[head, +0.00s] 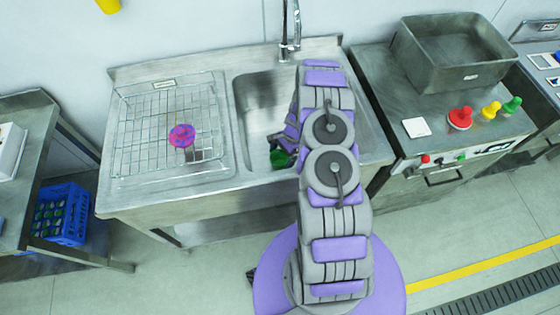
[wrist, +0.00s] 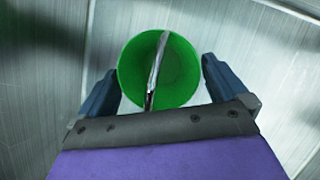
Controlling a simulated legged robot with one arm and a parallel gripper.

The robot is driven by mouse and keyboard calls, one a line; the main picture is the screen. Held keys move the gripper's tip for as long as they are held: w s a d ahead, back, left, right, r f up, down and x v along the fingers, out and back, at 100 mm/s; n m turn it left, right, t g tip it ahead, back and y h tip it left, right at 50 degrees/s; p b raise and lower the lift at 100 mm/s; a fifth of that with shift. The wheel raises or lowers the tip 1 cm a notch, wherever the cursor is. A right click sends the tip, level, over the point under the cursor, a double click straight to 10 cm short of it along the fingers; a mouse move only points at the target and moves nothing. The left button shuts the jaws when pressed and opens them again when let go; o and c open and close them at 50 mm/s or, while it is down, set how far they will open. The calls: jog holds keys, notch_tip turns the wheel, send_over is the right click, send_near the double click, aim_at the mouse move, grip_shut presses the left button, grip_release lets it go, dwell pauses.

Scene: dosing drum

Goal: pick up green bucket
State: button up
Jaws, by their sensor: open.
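The green bucket (head: 278,159) is in the sink basin, partly hidden by my arm in the head view. In the wrist view I look down into the round green bucket (wrist: 185,75), with a thin metal handle crossing its opening. My gripper (wrist: 160,85) is open, with one dark finger on each side of the bucket's lower part in the picture. In the head view my gripper (head: 284,146) is over the basin, mostly behind my arm. I cannot tell whether the fingers touch the bucket.
The sink basin's (head: 255,105) metal walls surround the bucket. A faucet (head: 290,30) stands behind it. At right, a counter holds a metal tub (head: 455,55) and red, yellow and green knobs. A blue crate (head: 60,215) is lower left.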

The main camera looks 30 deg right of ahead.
jog(key=shift+a+r, duration=0.1)
jog(key=shift+a, duration=0.15)
jog(key=shift+c, duration=0.2)
jog(key=shift+a, duration=0.1)
jog(key=shift+c, duration=0.8)
jog(key=shift+d, duration=0.2)
jog(key=c, duration=0.8)
jog(key=shift+r, duration=0.1)
notch_tip(320, 180, up, 10)
jog(key=p, duration=0.1)
